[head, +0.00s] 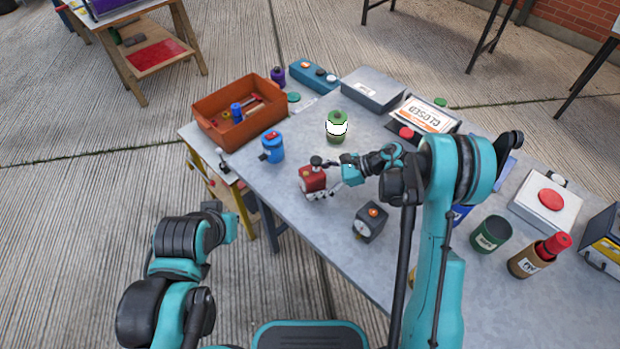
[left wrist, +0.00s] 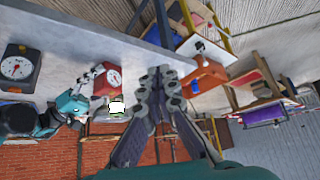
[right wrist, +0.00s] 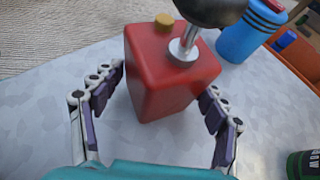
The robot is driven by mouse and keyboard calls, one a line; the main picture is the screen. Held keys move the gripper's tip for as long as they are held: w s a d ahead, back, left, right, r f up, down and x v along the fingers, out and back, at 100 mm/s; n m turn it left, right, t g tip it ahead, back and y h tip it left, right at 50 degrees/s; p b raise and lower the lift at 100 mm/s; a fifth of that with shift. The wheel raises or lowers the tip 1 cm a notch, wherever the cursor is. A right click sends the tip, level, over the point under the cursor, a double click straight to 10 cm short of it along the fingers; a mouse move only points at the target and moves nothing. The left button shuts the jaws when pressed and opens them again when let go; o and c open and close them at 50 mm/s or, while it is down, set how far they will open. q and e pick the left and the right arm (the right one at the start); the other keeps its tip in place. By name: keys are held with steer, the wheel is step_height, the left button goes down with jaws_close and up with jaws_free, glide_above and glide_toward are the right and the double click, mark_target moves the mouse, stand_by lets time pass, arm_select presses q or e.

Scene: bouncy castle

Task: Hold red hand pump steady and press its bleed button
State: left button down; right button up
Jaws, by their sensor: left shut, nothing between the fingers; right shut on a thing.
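The red hand pump (head: 312,181) stands upright near the table's left edge. In the right wrist view the red hand pump (right wrist: 165,75) shows a brass bleed button (right wrist: 163,21) on top, beside a metal rod with a black knob (right wrist: 208,8). My right gripper (head: 330,184) is shut on the pump's body, with a finger on each side. My left gripper (left wrist: 160,80) is shut and empty, off the table's edge and apart from the pump. The pump (left wrist: 107,80) also shows in the left wrist view. The button is hard to make out in the head view.
A blue canister (head: 272,147) and an orange tray (head: 240,113) stand left of and behind the pump. A dark gauge box (head: 370,222) stands in front. Bare tabletop lies around the pump.

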arm_select(q)
step_height(320, 180, up, 2)
steer(key=m+t+y, duration=0.1)
steer(key=m+y, duration=0.3)
steer(key=m, duration=1.8)
glide_above(300, 170)
steer(key=s+d, duration=0.2)
steer(key=s, duration=0.1)
steer(key=shift+s+a+f, duration=0.1)
steer(key=shift+f, duration=1.9)
steer(key=shift+a+f, duration=0.1)
steer(key=shift+f, duration=1.9)
steer(key=shift+f, duration=0.1)
